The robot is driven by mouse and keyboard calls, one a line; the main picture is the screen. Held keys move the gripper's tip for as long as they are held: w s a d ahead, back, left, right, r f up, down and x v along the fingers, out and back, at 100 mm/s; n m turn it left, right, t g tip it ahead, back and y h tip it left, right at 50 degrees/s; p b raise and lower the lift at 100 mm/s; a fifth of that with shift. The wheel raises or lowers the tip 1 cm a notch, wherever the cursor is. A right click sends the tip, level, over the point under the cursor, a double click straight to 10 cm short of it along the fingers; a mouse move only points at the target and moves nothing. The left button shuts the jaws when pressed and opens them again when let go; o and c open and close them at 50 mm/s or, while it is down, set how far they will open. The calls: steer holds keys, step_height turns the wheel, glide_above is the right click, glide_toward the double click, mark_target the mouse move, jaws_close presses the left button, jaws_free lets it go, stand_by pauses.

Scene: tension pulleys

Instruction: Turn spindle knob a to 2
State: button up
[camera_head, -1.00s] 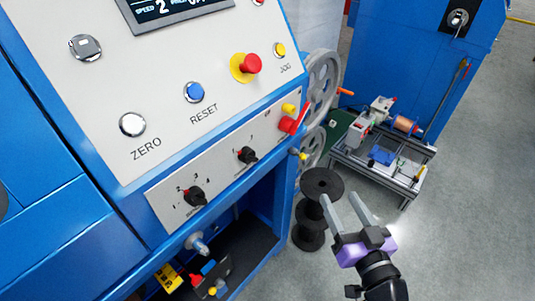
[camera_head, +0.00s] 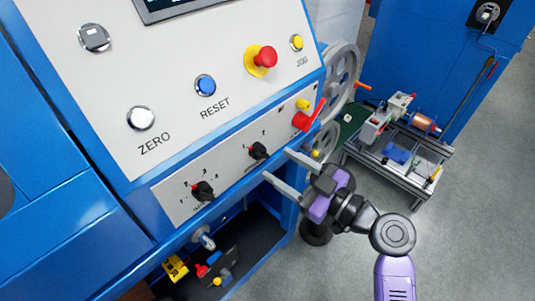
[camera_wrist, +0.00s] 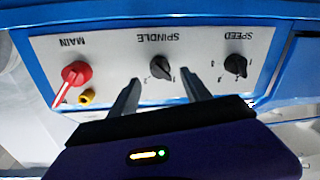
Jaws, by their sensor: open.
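The spindle knob (camera_head: 258,151) is a small black knob in the middle of the white lower panel. In the wrist view, where the panel appears upside down, the spindle knob (camera_wrist: 160,67) sits under the label SPINDLE. Its exact pointer setting is too small to read. My gripper (camera_head: 278,165) is open and empty, its two grey fingers pointing at the panel just right of the knob in the head view. In the wrist view my gripper (camera_wrist: 160,77) has its fingertips to either side of the knob, apparently still short of it.
The speed knob (camera_head: 203,191) is left of the spindle knob. The red main switch (camera_head: 303,120) and a yellow part (camera_head: 303,104) are to the right.

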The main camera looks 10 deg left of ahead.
mark_target(266, 157)
steer(key=x, duration=0.5)
steer(key=shift+p, duration=0.35)
steer(key=shift+d, duration=0.1)
jaws_close()
